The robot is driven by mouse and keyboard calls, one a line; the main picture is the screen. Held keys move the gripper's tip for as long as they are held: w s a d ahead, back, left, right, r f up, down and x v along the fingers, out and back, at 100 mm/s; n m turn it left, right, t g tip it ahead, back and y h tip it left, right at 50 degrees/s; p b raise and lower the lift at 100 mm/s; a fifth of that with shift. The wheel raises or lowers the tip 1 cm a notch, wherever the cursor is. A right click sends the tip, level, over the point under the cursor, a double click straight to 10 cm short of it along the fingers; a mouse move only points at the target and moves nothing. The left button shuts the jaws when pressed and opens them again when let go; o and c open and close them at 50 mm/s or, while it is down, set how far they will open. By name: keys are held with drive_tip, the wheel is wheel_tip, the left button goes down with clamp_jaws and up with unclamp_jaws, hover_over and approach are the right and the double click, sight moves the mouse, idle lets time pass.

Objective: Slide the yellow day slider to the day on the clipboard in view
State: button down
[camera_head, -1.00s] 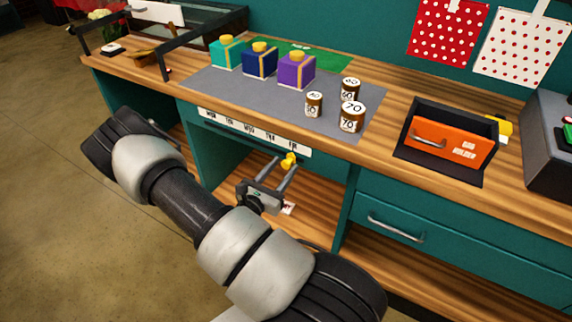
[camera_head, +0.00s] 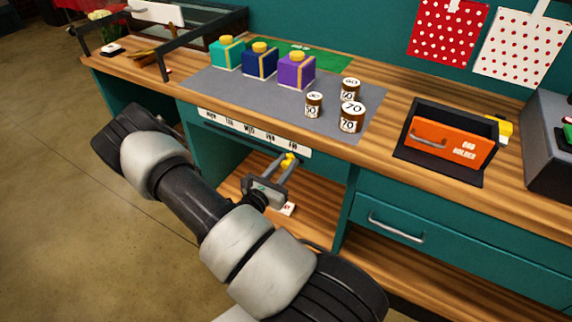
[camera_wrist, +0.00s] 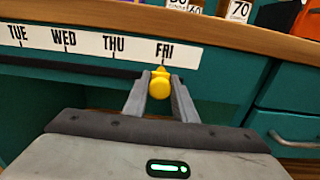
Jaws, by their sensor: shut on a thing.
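The yellow day slider (camera_wrist: 159,84) is a small knob on the front rail below the day strip. In the wrist view its pointer is under FRI, at the right end of the strip. My gripper (camera_wrist: 160,90) is shut on the slider, with one finger on each side of it. The head view also shows the slider (camera_head: 289,160) between my fingertips. The white day strip (camera_wrist: 92,43) shows TUE, WED, THU and FRI in the wrist view; the head view shows MON at its left end. I cannot make out a clipboard with a day on it in these frames.
On the worktop are gift boxes (camera_head: 260,62), weight-like cylinders (camera_head: 351,117) and an orange holder (camera_head: 451,146). A drawer with a metal handle (camera_head: 396,229) is right of the slider. An open shelf (camera_head: 318,212) lies below the rail.

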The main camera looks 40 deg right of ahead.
drive_tip(key=w+a+b, duration=0.1)
drive_tip(key=w+a, duration=0.1)
drive_tip(key=w, duration=0.3)
drive_tip(key=w+a+b, duration=0.2)
drive_tip(key=w, duration=0.3)
drive_tip(key=w+a+b, duration=0.1)
drive_tip(key=w+a, duration=0.1)
drive_tip(key=w, duration=0.2)
drive_tip(key=shift+w+a, duration=0.1)
drive_tip(key=shift+w, duration=0.3)
drive_tip(key=c, duration=1.5)
unclamp_jaws()
drive_tip(key=p+v, duration=0.1)
drive_tip(key=v, duration=1.6)
drive_tip(key=shift+s+a, duration=0.15)
drive_tip(key=shift+s, duration=0.05)
